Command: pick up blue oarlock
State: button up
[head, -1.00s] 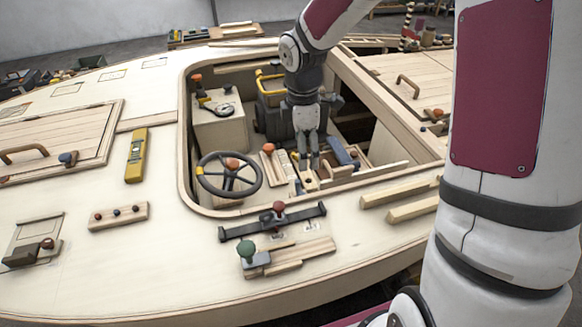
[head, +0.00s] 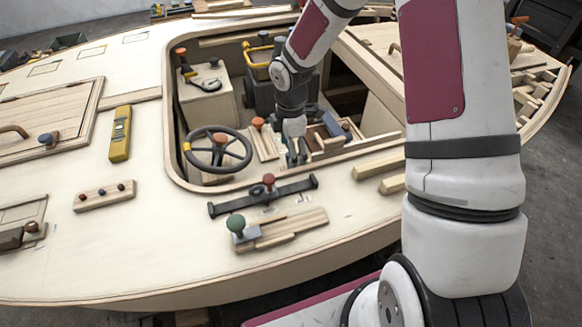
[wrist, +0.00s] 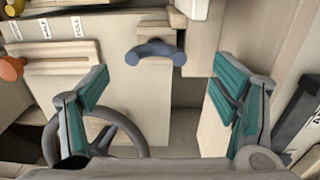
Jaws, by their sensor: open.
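In the wrist view, the blue oarlock (wrist: 155,52) is a small, grey-blue curved piece on a pale wooden block, ahead of my gripper (wrist: 163,92). The oarlock lies above the gap between the two teal-padded fingers, toward the top of the picture. The fingers are wide apart, with nothing between them, and do not touch it. In the head view, my gripper (head: 296,155) points down into the cockpit opening, right of the steering wheel (head: 217,150). I cannot make out the oarlock for certain in the head view.
The cockpit rim (head: 180,172) surrounds the opening. An orange-knobbed lever (head: 258,123) stands close on the left. A dark bar with a red knob (head: 268,179) lies on the deck in front.

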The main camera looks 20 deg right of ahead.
jog(key=f, duration=0.5)
jog(key=shift+w+d+b, duration=0.1)
jog(key=shift+w+b, duration=0.15)
jog(key=shift+b, duration=0.1)
jog(key=c, duration=1.3)
